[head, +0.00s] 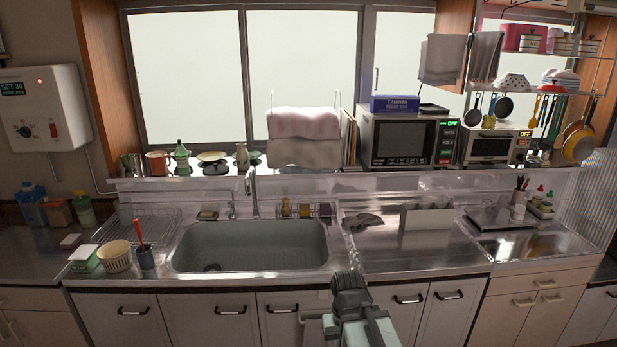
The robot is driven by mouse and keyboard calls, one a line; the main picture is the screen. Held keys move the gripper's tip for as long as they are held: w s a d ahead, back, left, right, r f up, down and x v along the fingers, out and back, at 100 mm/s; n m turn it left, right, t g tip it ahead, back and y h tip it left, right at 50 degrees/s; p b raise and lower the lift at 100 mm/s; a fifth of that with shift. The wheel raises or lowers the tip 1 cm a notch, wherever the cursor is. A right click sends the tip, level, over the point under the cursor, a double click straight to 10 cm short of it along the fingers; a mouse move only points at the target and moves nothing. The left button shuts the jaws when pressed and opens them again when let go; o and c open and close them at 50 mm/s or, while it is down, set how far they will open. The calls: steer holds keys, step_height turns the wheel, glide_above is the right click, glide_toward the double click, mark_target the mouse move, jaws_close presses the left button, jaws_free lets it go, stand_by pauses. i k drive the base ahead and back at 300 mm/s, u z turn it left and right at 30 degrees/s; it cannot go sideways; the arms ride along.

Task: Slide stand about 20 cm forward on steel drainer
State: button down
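A pale, low, box-like stand (427,219) is on the steel drainer (415,258), the shiny counter section right of the sink. It is toward the back right of that section, with bare steel in front of it. A dark grey crumpled cloth (362,222) lies to its left. My gripper (350,283) shows at the bottom centre, near the counter's front edge, left of and nearer than the stand and clear of it. Its fingers are small and dark here, and I cannot tell whether they are open.
The sink (250,245) with its faucet (252,195) is to the left. A tray with glassware (490,217) and a cup of utensils (519,192) stand right of the drainer. A microwave (405,141) is on the shelf above. The drainer's front half is clear.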

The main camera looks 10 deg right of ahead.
mark_target(418, 215)
steer(key=z, duration=0.15)
steer(key=i, duration=0.25)
steer(key=z, duration=0.95)
steer(key=i, duration=1.95)
steer(key=u, duration=2.2)
